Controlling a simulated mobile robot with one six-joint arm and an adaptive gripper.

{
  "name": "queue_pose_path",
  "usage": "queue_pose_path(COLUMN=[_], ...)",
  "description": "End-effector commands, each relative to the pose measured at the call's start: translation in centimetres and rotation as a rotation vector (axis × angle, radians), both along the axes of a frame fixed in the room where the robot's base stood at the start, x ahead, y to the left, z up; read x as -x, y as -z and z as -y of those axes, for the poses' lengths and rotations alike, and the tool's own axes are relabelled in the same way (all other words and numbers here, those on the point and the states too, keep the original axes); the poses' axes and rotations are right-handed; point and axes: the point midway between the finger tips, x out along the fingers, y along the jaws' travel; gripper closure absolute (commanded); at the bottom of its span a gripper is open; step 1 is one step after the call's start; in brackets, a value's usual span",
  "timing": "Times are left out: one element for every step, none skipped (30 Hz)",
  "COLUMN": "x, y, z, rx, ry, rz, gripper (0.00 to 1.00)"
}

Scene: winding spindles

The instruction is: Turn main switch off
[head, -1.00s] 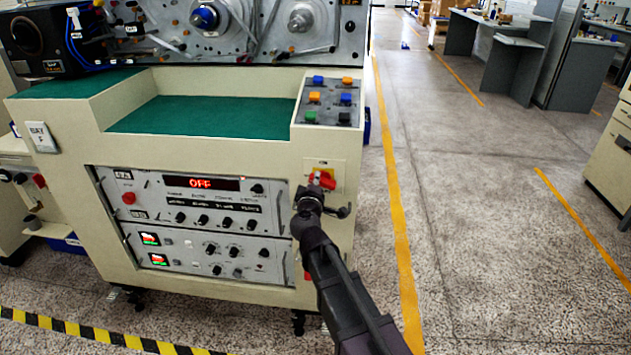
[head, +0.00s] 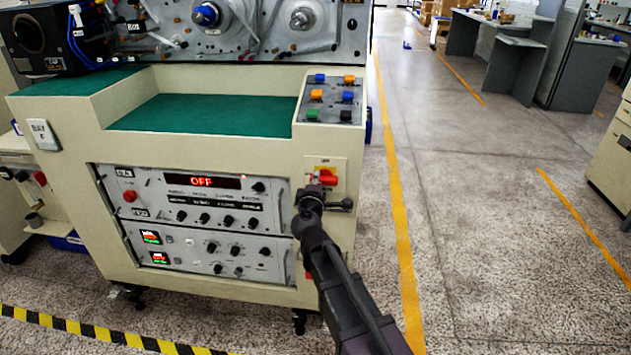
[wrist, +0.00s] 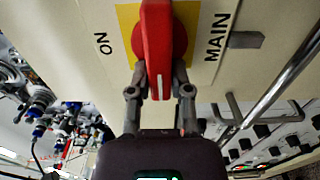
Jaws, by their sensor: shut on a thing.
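The main switch is a red rotary handle (head: 328,177) on a yellow plate at the upper right of the cream cabinet's front. In the wrist view the handle (wrist: 157,45) fills the top middle, with the words ON to its left and MAIN to its right. My gripper (head: 316,190) is at the switch. In the wrist view its two fingers (wrist: 159,92) are on either side of the handle's near end, shut on it. The gripper partly hides the handle and plate in the head view.
A red display (head: 202,181) on the upper panel reads OFF. A panel of coloured buttons (head: 333,98) lies above the switch. Metal bars (wrist: 275,100) run close by on the right in the wrist view. The floor to the cabinet's right is clear.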

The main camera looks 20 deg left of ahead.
Motion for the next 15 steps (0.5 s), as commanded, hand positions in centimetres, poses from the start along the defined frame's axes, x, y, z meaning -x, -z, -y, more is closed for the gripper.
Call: queue_pose_path(x=[-0.84,-0.84,-0.83,-0.82,-0.79,-0.76,-0.72,-0.67,-0.62,-0.57,-0.52,-0.45,-0.41,-0.37,-0.34], y=[-0.22,-0.22,-0.22,-0.21,-0.20,-0.18,-0.17,-0.16,-0.14,-0.13,-0.12,-0.10,-0.10,-0.09,-0.08], z=[-0.23,-0.23,-0.22,-0.22,-0.20,-0.18,-0.17,-0.15,-0.13,-0.12,-0.11,-0.09,-0.08,-0.07,-0.06], rx=[0.011,0.011,0.010,0.010,0.009,0.008,0.007,0.007,0.006,0.006,0.005,0.005,0.004,0.004,0.004], ry=[0.005,0.005,0.005,0.005,0.005,0.005,0.005,0.005,0.004,0.004,0.004,0.003,0.003,0.003,0.003], rz=[0.007,0.007,0.007,0.007,0.006,0.006,0.005,0.005,0.005,0.005,0.004,0.004,0.003,0.003,0.003], gripper=[0.71,0.62,0.50,0.41,0.40,0.40,0.40,0.40,0.40,0.40,0.40,0.40,0.40,0.40,0.40])
